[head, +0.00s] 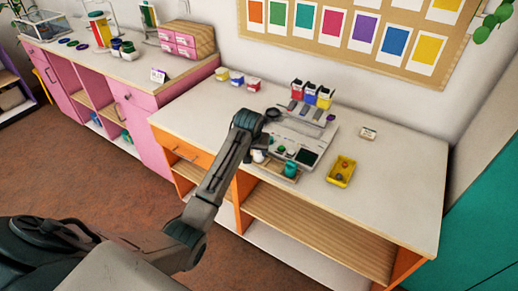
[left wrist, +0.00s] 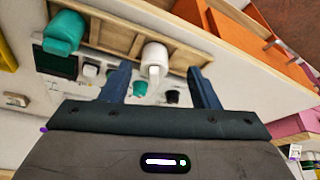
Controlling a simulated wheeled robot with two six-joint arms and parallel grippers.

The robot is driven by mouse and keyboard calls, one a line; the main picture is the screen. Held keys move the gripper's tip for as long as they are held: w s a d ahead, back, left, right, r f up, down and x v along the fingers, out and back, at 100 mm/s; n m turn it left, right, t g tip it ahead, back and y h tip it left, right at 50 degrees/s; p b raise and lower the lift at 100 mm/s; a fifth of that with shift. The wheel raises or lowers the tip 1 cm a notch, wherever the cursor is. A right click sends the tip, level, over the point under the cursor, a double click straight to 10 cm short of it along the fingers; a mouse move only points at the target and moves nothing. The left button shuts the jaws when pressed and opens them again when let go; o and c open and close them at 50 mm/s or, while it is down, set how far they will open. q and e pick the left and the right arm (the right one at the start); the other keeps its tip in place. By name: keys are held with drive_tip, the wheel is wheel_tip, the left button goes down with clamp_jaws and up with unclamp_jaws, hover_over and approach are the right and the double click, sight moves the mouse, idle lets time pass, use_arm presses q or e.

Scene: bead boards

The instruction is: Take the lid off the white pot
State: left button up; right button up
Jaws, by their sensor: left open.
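The white pot (head: 259,156) stands in a wooden tray at the front of the grey board, partly hidden by my left arm. In the left wrist view the white pot (left wrist: 154,54) shows ahead, between the two fingers of my left gripper (left wrist: 158,70). These fingers are apart and hold nothing. I cannot tell the white pot's lid from its body. In the head view my left wrist (head: 248,122) is over the board's left side, and the fingers are hard to make out. My right gripper is not in view.
A teal pot (head: 291,169) shares the tray (left wrist: 110,36) with the white pot. Red, blue and yellow containers (head: 310,92) stand behind the board (head: 310,150). A yellow tray (head: 341,171) sits to the right. The table's right end is mostly clear.

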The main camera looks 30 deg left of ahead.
use_arm(q)
wheel_tip(320, 180, up, 6)
drive_tip(key=w, duration=0.1)
drive_tip(key=p, duration=0.2)
hover_over(258, 154)
drive_tip(key=s, duration=0.1)
wheel_tip(258, 154, down, 6)
drive_tip(key=x, duration=0.1)
drive_tip(key=p+x, duration=0.1)
drive_tip(key=x, duration=0.1)
drive_tip(key=shift+s+d, duration=0.15)
drive_tip(key=shift+d, duration=0.15)
drive_tip(key=shift+w+a+f+p, duration=0.1)
drive_tip(key=shift+w+f+p, duration=0.15)
drive_tip(key=shift+f, duration=0.4)
drive_tip(key=shift+s, duration=0.15)
clamp_jaws()
